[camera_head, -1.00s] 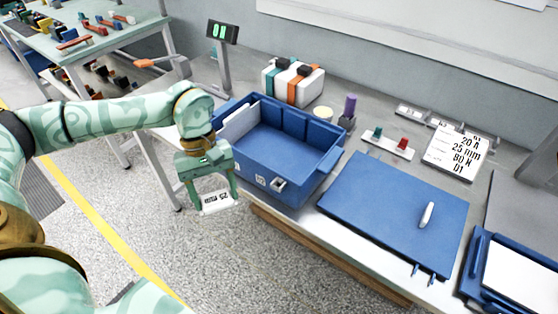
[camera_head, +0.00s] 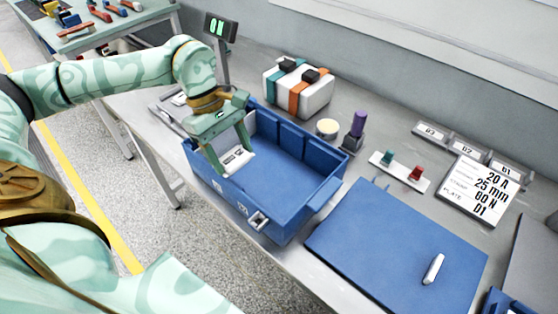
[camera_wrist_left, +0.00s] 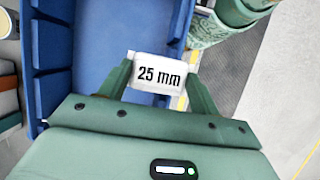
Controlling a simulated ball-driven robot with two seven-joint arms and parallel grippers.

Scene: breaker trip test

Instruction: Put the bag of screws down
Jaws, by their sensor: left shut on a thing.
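The bag of screws (camera_head: 237,158) is a small white packet; its "25 mm" label reads clearly in the wrist view (camera_wrist_left: 160,74). My left gripper (camera_head: 234,166) is shut on it, one finger at each side. In the head view the bag appears over the left part of the open blue crate (camera_head: 322,196), close to its front wall. In the wrist view the crate (camera_wrist_left: 105,35) lies behind the bag, which overlaps the crate's edge region. I cannot tell its exact height above the crate. My right gripper is not in view.
A white box with teal and orange straps (camera_head: 297,88), a round cream pot (camera_head: 327,128) and a purple-topped post (camera_head: 358,125) stand behind the crate. A blue panel (camera_head: 390,245) lies to the right. A display (camera_head: 220,27) stands behind my arm.

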